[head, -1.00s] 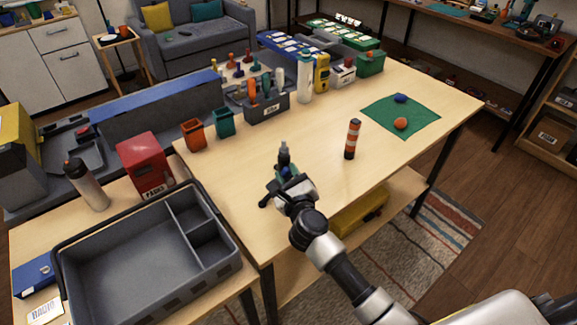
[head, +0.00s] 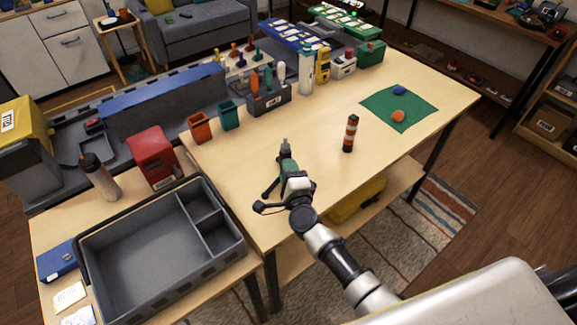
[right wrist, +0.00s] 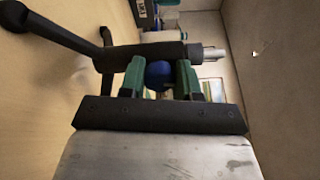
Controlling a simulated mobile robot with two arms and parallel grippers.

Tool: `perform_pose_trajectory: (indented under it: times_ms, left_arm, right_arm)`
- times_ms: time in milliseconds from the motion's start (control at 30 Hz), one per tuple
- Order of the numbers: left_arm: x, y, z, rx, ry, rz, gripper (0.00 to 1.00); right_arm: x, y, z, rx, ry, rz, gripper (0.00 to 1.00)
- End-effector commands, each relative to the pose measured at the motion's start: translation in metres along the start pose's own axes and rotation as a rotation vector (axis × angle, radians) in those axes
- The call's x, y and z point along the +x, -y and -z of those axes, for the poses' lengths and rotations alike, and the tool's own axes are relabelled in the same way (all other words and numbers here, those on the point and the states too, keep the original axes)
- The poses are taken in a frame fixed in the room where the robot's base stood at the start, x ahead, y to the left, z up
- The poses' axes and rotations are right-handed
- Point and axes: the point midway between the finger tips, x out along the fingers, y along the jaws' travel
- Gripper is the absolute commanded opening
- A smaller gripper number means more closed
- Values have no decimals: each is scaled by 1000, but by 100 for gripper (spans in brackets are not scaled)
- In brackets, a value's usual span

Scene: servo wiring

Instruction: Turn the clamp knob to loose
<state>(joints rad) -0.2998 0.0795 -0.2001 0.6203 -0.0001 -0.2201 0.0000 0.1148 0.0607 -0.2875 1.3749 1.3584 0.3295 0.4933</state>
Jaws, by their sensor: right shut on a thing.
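A small dark tripod-like stand (right wrist: 150,54) with splayed black legs and a silver threaded tip stands on the wooden table. It also shows in the head view (head: 285,147), upright near the table's front edge. Its blue knob (right wrist: 158,75) sits between the two green fingers of my right gripper (right wrist: 160,80), which are shut on it from either side. In the head view my right gripper (head: 288,168) reaches the stand from the front and hides the knob. Any marking of loose or tight is not visible. My left gripper is not in view.
A grey divided tray (head: 150,262) lies at the front left. A red-striped cylinder (head: 350,133) stands right of the stand. A green mat (head: 420,118) holds a blue and an orange lump. Cups and a tool holder line the back. The table around the stand is mostly clear.

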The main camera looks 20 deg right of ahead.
Motion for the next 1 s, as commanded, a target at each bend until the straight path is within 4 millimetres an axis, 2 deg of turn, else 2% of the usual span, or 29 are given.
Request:
perform_pose_trajectory:
  times_ms: [400,933,967,1000]
  left_arm:
    - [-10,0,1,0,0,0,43]
    - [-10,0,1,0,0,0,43]
    - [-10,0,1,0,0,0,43]
    - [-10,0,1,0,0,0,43]
  right_arm:
    - [0,-1,0,-171,0,-1,8]
    - [0,-2,0,-190,0,-1,8]
    - [0,-2,0,-190,0,-1,37]
    - [0,-2,0,-190,0,-1,43]
